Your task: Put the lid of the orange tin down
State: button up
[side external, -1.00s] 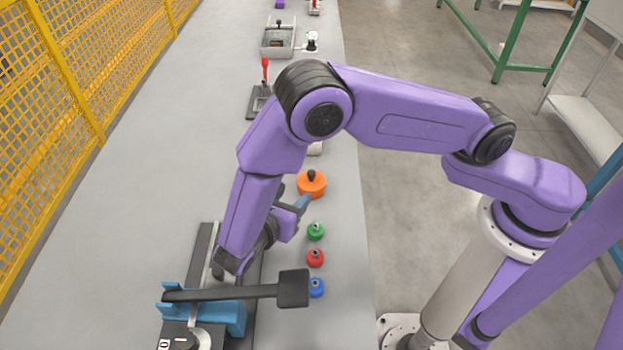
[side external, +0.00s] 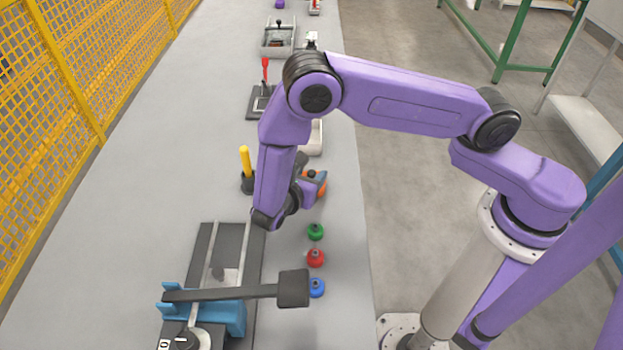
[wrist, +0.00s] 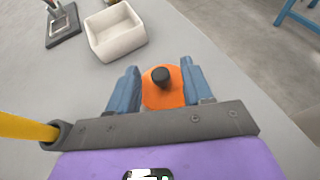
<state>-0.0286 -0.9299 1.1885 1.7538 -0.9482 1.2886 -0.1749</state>
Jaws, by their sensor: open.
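The orange tin (wrist: 163,97) stands on the grey bench with its lid on top, a black knob (wrist: 161,77) at the lid's middle. In the side external view the orange tin (side external: 321,188) is partly hidden by my gripper (side external: 311,180). In the wrist view my gripper (wrist: 157,82) is open, with one blue finger on each side of the orange tin and its knob. I cannot tell whether the fingers touch it.
A white open bin (wrist: 116,36) stands beyond the tin. A yellow handle (side external: 245,162) stands upright in a dark holder to the left. Green (side external: 316,231), red (side external: 315,257) and blue (side external: 317,288) knobbed pieces line the bench's right side. A dark bar (side external: 230,293) lies across a blue support nearer the camera.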

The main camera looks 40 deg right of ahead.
jog(key=shift+d, duration=0.1)
jog(key=shift+c, duration=0.3)
grip_shut()
jog(key=shift+r, duration=0.15)
jog(key=shift+r, duration=0.65)
jog(key=s+d+r, duration=0.4)
jog(key=s+r, duration=0.7)
jog(key=s, duration=0.2)
jog(key=shift+s+r, duration=0.2)
jog(key=shift+r, duration=0.05)
